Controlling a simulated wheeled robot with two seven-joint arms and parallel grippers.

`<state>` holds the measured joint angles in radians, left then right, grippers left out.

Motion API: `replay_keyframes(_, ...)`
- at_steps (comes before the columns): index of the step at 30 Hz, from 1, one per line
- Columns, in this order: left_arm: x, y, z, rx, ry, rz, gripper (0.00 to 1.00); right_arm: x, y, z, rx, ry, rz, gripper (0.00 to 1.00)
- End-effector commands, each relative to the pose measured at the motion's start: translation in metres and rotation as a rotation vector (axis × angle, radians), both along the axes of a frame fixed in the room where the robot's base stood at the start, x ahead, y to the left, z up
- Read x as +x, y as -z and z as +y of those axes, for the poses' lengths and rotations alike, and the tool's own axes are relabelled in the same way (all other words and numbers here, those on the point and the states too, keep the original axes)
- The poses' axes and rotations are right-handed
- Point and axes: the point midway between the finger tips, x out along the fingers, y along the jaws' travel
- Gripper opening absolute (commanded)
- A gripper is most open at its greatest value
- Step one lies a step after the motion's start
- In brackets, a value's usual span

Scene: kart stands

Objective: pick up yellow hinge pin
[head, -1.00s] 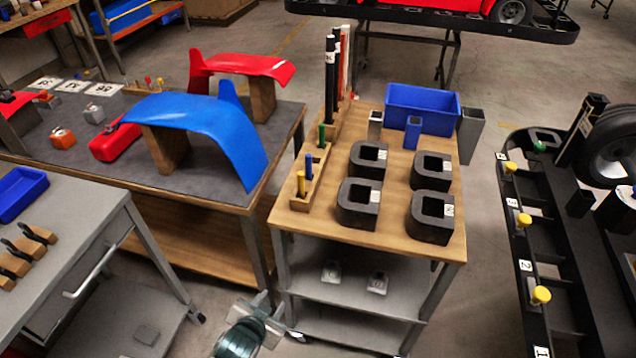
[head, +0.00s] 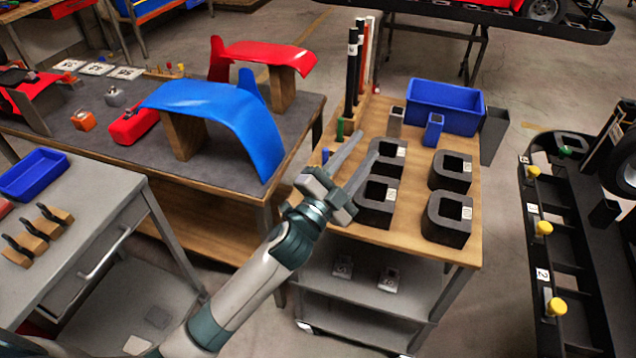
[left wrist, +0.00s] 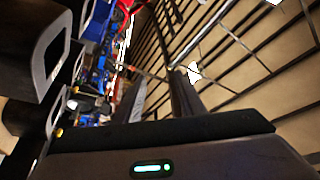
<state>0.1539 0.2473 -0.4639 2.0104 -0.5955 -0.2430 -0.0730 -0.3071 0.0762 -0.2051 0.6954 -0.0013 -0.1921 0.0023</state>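The yellow hinge pin is hidden in the head view behind my left gripper. Beside that spot a blue pin (head: 325,154) and a green pin (head: 340,129) stand at the left edge of the wooden-topped cart (head: 410,238). My left gripper (head: 367,144) is over the cart's left side, its two fingers apart with nothing between them. The fingers also show apart and empty in the left wrist view (left wrist: 158,92). I cannot make out the yellow pin there. My right gripper is in neither view.
Several black U-shaped blocks (head: 448,218) stand on the cart close to the fingers. A blue bin (head: 445,106) and upright rods (head: 352,70) are at its back. A blue curved fender (head: 215,120) is on the left table. Yellow knobs (head: 543,228) line the black frame at right.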

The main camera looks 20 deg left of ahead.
Motion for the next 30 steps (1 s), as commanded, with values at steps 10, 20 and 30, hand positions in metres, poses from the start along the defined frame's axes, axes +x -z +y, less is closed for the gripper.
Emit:
replay_keyframes(10,-0.033,-0.117,-0.124,0.446,0.409,-0.682,0.36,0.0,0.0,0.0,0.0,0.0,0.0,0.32)
replay_keyframes(20,-0.069,-0.091,-0.17,1.007,0.846,-1.131,0.36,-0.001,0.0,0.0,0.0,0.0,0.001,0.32)
replay_keyframes(30,-0.027,-0.039,-0.08,1.705,1.339,-1.221,0.36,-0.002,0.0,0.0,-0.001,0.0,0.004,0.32)
